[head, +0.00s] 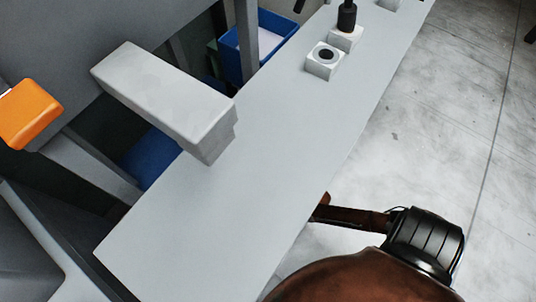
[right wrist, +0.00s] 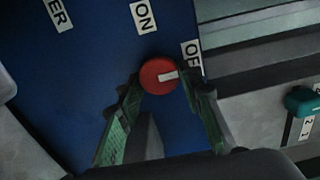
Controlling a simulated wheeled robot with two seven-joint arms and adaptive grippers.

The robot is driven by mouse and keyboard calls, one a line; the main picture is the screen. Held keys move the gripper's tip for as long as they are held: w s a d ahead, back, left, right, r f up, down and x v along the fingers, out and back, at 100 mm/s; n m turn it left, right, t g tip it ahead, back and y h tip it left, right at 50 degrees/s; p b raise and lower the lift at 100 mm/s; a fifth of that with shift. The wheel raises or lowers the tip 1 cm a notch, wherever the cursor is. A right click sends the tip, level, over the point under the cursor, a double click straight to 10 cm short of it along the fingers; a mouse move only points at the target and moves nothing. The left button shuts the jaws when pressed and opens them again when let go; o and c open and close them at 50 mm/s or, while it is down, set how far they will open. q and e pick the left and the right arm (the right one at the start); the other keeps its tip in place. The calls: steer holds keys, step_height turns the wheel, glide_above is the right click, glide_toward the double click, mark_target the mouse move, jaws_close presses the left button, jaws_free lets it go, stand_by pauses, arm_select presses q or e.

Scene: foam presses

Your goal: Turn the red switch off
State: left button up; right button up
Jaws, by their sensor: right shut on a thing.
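The red switch (right wrist: 159,76) is a round knob with a white mark on a blue panel (right wrist: 100,45) in the right wrist view. Its white mark points right, towards the partly cut-off OFF label (right wrist: 190,54). The ON label (right wrist: 143,17) sits above the knob. My right gripper (right wrist: 161,88) has its green-padded fingers on either side of the knob and is shut on it. My left gripper shows in neither view. The head view does not show the red switch.
A teal knob (right wrist: 303,100) with a numbered label is at the right of the wrist view. The head view shows a long grey table (head: 230,215), a black-topped button box (head: 325,60), an orange block (head: 29,113) and a blue bin (head: 262,45).

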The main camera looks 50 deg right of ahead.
steer(key=shift+f, duration=0.1)
stand_by(0.3)
steer(key=o, duration=1.1)
steer(key=s+d, duration=0.1)
steer(key=s, duration=1.1)
steer(key=shift+a, duration=0.1)
